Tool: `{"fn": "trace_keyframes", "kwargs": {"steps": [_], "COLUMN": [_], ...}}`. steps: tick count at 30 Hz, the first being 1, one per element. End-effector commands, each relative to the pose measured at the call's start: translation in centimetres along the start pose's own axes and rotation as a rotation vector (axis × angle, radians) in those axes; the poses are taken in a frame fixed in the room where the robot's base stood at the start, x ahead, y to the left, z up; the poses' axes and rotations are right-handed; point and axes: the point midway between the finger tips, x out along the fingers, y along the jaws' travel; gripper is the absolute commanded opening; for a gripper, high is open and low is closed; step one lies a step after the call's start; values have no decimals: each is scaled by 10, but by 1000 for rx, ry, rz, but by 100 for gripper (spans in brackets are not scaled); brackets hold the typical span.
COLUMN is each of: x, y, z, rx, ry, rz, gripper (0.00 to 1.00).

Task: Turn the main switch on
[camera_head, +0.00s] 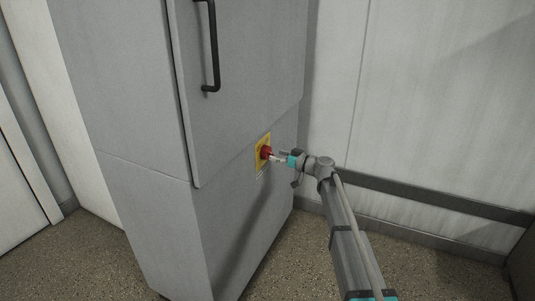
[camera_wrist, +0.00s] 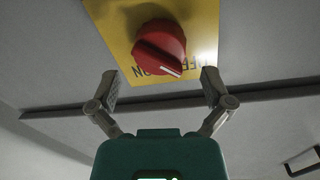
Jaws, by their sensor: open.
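The main switch is a red rotary knob (camera_head: 265,152) on a yellow plate (camera_head: 259,142), on the front of a grey cabinet. In the wrist view the red knob (camera_wrist: 158,45) is close ahead, and the yellow plate (camera_wrist: 118,22) carries upside-down ON and OFF lettering. The knob's white mark points to the lower right in that view, between the two words, and the knob hides part of the lettering. My gripper (camera_head: 279,157) is at the knob in the head view. In the wrist view my gripper (camera_wrist: 160,80) is open, its fingers apart on either side of the knob, not visibly touching it.
The tall grey cabinet (camera_head: 130,120) has a door with a black handle (camera_head: 213,45) above the switch. A pale wall (camera_head: 430,100) with a dark rail (camera_head: 440,200) stands behind, to the right. The speckled floor (camera_head: 80,255) is clear at the left front.

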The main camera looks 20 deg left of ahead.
Motion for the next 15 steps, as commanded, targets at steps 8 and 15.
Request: {"fn": "trace_keyframes", "kwargs": {"steps": [8, 15], "x": [31, 38], "y": [0, 0], "z": [0, 0], "rx": [0, 0], "ry": [0, 0], "rz": [0, -1], "gripper": [100, 100]}}
